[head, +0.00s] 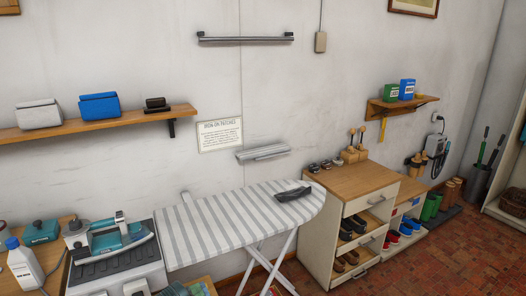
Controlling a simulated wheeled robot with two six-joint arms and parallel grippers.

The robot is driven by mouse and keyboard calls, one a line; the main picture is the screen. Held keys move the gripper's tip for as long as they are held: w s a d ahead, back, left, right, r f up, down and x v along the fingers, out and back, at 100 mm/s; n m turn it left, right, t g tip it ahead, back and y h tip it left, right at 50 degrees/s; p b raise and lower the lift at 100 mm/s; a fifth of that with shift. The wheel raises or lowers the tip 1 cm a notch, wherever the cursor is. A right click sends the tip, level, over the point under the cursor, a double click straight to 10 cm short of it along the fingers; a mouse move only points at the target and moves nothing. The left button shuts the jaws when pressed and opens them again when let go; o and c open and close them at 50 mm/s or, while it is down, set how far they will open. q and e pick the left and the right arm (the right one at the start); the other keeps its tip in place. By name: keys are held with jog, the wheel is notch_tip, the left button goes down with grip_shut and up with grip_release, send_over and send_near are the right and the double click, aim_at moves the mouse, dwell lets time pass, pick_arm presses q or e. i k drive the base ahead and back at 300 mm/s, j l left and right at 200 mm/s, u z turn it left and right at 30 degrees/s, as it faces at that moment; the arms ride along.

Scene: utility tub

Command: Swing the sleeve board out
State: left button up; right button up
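The striped ironing board (235,222) stands on crossed white legs against the wall. A dark object (293,194) lies on the board's right part. Neither of my grippers is in view.
A teal iron (110,238) on a grey and dark station stands left of the board. A wooden cabinet (352,182) with shoes on its shelves stands close to the board's right end. A wall shelf (90,124) holds boxes. The brick floor (450,255) is clear at right.

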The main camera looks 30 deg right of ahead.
aim_at(272, 149)
jog(key=i+l, duration=0.1)
jog(key=l, duration=0.9)
jog(key=i+l, duration=0.15)
jog(key=l, duration=0.85)
jog(key=i, duration=0.05)
